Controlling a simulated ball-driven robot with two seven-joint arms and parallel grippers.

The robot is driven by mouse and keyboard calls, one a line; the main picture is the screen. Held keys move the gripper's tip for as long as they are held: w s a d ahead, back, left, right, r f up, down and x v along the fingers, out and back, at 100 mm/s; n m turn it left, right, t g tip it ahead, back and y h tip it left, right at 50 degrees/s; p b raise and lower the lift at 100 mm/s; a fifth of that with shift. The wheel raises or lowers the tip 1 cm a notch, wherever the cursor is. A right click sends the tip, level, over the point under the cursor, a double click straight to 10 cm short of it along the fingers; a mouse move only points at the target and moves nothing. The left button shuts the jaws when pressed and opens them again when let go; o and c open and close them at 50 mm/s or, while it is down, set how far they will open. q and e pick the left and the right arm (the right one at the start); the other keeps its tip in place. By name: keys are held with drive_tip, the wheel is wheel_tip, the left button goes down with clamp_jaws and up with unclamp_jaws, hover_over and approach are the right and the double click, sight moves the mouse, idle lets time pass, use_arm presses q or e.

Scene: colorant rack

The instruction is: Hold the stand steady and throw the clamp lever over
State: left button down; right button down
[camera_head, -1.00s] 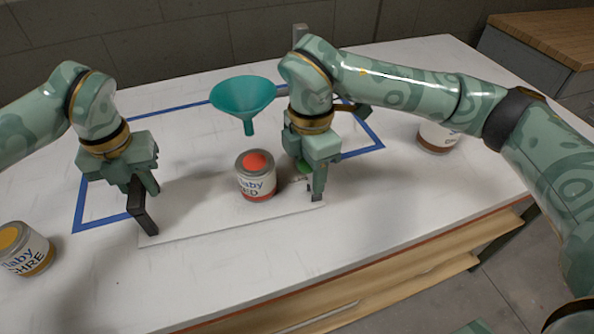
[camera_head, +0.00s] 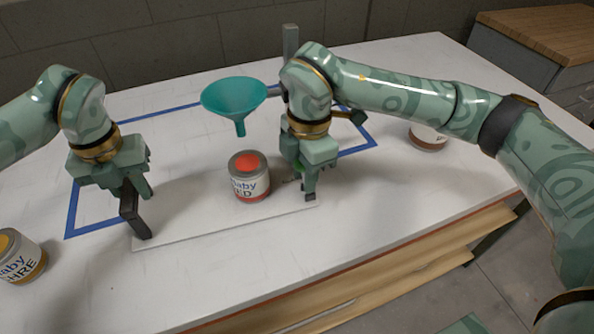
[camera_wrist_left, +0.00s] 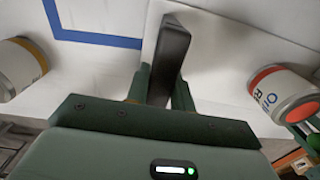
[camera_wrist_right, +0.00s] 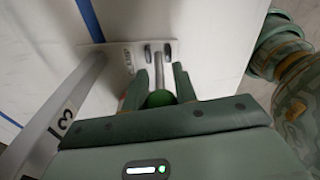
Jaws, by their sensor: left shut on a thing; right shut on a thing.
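The stand has a flat white base plate (camera_head: 195,230), an upright grey post (camera_head: 290,48) and a teal funnel (camera_head: 234,100) above a red-topped can (camera_head: 249,180). My left gripper (camera_head: 136,194) is shut on the black upright bar (camera_wrist_left: 170,58) at the plate's left end. My right gripper (camera_head: 308,180) is low at the plate's right end. In the right wrist view, the clamp lever's grey rod (camera_wrist_right: 159,68) and green knob (camera_wrist_right: 160,98) lie between its fingers, which are shut on the lever. The lever's exact angle is hard to tell.
An ochre can (camera_head: 18,258) stands at the table's left edge, and another can (camera_head: 428,137) at the right, partly behind my right arm. Blue tape (camera_head: 72,210) outlines an area around the stand. The front of the white table (camera_head: 400,220) is clear.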

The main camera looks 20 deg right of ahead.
drive_tip(key=y, duration=0.1)
drive_tip(key=d+y, duration=0.1)
drive_tip(key=y, duration=0.1)
drive_tip(key=d+y, duration=0.1)
drive_tip(key=shift+s+d+f+y, duration=0.1)
drive_tip(key=shift+d+f+y, duration=0.1)
drive_tip(key=shift+d+y, duration=0.1)
drive_tip(key=shift+d+f+t+y, duration=0.2)
drive_tip(key=shift+d+y, duration=0.25)
drive_tip(key=shift+y, duration=0.45)
drive_tip(key=shift+d+f+t+y, duration=0.15)
drive_tip(key=shift+d+y, duration=0.25)
drive_tip(key=shift+y, duration=0.5)
use_arm(q)
drive_tip(key=shift+a, duration=0.1)
use_arm(e)
drive_tip(key=c, duration=1.1)
unclamp_jaws()
drive_tip(key=shift+r, duration=0.1)
use_arm(q)
drive_tip(key=c, duration=1.1)
unclamp_jaws()
use_arm(e)
drive_tip(key=v, duration=1.2)
drive_tip(key=shift+d, duration=0.1)
